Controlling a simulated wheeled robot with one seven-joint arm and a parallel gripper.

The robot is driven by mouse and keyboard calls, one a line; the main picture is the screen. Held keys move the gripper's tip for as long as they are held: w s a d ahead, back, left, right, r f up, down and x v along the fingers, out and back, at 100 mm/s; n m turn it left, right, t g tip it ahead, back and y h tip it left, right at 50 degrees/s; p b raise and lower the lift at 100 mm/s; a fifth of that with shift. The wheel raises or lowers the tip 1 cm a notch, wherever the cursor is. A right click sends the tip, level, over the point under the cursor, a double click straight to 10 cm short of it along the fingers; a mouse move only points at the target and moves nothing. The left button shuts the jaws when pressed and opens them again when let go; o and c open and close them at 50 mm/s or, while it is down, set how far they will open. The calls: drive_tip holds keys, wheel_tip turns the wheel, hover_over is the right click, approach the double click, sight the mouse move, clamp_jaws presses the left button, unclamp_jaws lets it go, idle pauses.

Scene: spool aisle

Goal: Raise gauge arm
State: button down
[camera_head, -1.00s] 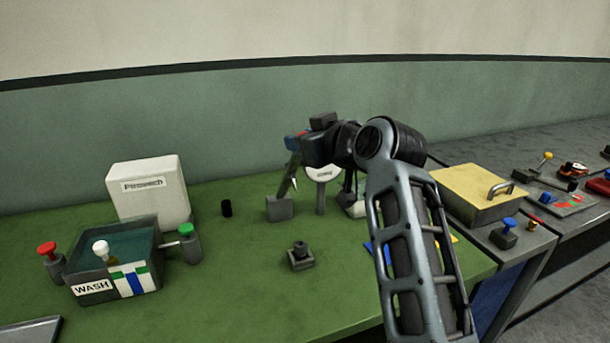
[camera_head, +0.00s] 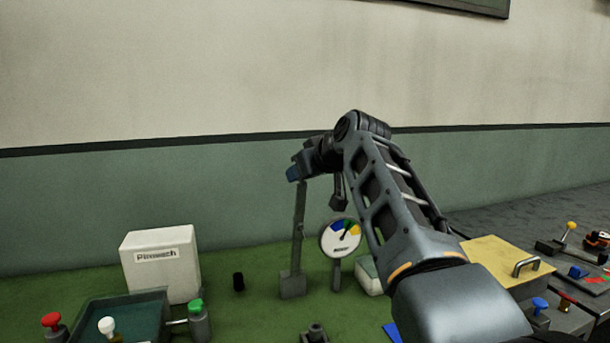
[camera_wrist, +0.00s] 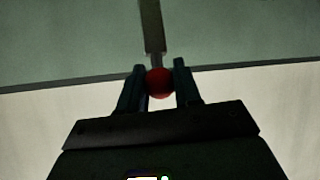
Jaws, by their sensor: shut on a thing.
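The gauge arm (camera_head: 299,230) is a grey lever that stands almost upright from a grey block base (camera_head: 292,286) on the green bench. Its red ball knob (camera_wrist: 159,81) sits between my two fingers in the wrist view. My gripper (camera_wrist: 160,85) is shut on this knob; in the head view the gripper (camera_head: 298,175) is at the lever's top end. A round white gauge (camera_head: 340,238) stands just right of the lever, with blue, green and yellow sectors. Its needle points to the upper right, near the green and yellow sectors.
A white box (camera_head: 160,265) and a wash tray (camera_head: 125,318) with knobs stand at the left. A yellow lidded box (camera_head: 500,262) stands at the right. The wall is behind.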

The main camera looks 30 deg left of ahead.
drive_tip(key=shift+w+a+r, duration=0.1)
drive_tip(key=shift+w+a, duration=0.1)
drive_tip(key=shift+a, duration=0.15)
idle(0.3)
drive_tip(key=c, duration=0.8)
unclamp_jaws()
drive_tip(key=shift+d, duration=0.1)
drive_tip(key=b+v, duration=0.1)
drive_tip(key=v, duration=0.6)
drive_tip(key=shift+d+r, duration=0.2)
